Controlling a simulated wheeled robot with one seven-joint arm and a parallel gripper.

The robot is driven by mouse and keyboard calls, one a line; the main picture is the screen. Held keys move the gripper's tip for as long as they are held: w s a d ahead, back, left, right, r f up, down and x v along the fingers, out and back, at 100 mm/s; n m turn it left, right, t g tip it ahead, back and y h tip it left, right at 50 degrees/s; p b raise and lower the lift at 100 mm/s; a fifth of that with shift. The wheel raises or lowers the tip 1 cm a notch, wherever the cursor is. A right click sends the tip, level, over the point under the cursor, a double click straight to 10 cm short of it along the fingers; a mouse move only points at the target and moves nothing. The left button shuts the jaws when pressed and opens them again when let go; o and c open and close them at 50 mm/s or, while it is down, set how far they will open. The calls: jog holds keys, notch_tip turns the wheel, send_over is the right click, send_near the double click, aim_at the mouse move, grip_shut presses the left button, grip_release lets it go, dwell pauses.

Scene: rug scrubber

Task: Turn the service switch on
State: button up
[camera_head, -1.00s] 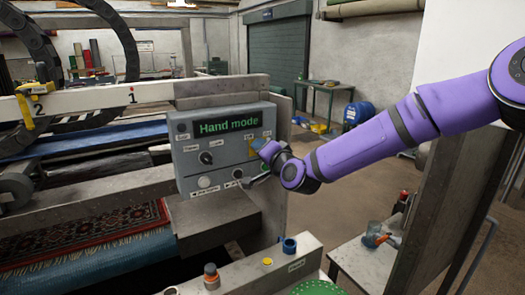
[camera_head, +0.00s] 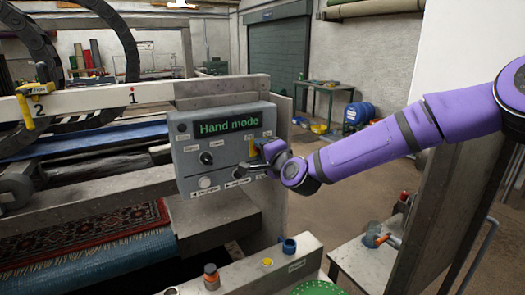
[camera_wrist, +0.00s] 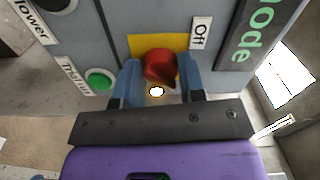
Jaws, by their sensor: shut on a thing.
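The service switch is a red knob (camera_wrist: 159,67) on a yellow plate (camera_wrist: 142,44) in the wrist view, with an "Off" label (camera_wrist: 200,33) beside the plate. My gripper (camera_wrist: 159,80) has its two blue fingers on either side of the knob and is shut on it. Which way the knob points is hard to tell. In the head view, the yellow plate (camera_head: 251,146) shows at the right side of the grey control panel (camera_head: 185,168). There my gripper (camera_head: 260,160) reaches the panel from the right and hides the knob.
The panel's screen (camera_head: 228,127) reads "Hand mode". A black knob (camera_head: 206,158) and a white button (camera_head: 204,182) sit left of my gripper. A green button (camera_wrist: 99,80) is close to one finger. Below stands a ledge with a bottle (camera_head: 211,277) and a blue cup (camera_head: 289,246).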

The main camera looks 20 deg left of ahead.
jog(key=shift+f, duration=0.1)
jog(key=o, duration=0.9)
jog(key=shift+d, duration=0.1)
jog(key=v, duration=1)
jog(key=shift+s+d, duration=0.2)
jog(key=shift+s, duration=0.05)
